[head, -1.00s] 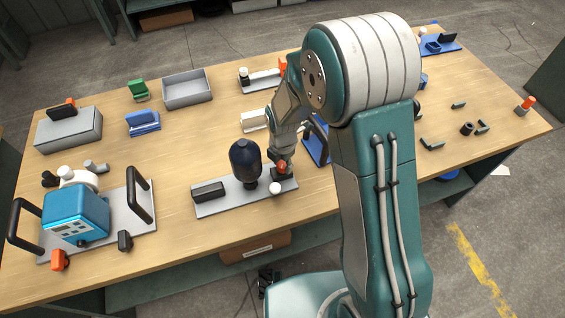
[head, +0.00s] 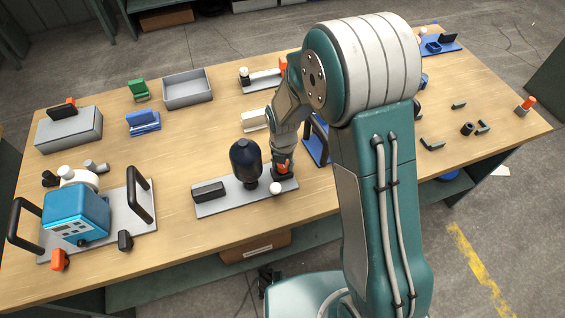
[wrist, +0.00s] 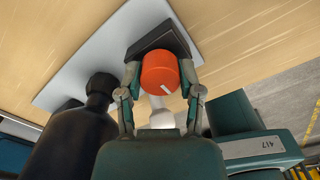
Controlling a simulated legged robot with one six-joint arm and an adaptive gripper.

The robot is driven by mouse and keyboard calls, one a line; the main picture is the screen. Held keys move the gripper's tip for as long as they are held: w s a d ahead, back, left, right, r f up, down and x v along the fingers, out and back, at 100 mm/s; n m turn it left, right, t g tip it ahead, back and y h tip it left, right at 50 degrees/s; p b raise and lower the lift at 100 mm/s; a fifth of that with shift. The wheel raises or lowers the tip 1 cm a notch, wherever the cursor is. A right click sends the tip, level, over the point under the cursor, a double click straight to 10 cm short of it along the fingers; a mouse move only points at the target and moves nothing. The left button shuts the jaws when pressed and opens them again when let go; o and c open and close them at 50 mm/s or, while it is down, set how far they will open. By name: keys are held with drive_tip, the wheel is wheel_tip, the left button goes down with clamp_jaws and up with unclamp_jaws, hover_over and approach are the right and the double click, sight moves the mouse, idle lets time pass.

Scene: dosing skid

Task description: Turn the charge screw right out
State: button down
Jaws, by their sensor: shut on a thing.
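The charge screw (wrist: 160,74) has an orange-red round head with a white mark; it stands on a black block (wrist: 150,45) at the right end of a grey plate (head: 215,207). My gripper (wrist: 161,75) is shut on the screw head, one finger on each side. In the head view the screw (head: 283,168) is mostly hidden by my gripper (head: 283,163). The white mark points down and to the right in the wrist view. I cannot tell how far the screw is threaded in.
A dark rounded vessel (head: 246,162) stands close left of my gripper on the same plate. A white knob (head: 275,188) sits just in front. A blue pump (head: 76,214) with black handles is at the left.

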drive_tip(key=shift+s+f, duration=0.15)
drive_tip(key=shift+s, duration=0.05)
drive_tip(key=shift+c, duration=1.3)
unclamp_jaws()
drive_tip(key=shift+w, duration=0.1)
drive_tip(key=shift+w+r, duration=0.1)
drive_tip(key=shift+r, duration=0.55)
wheel_tip(320, 180, up, 11)
drive_tip(key=shift+f, duration=0.15)
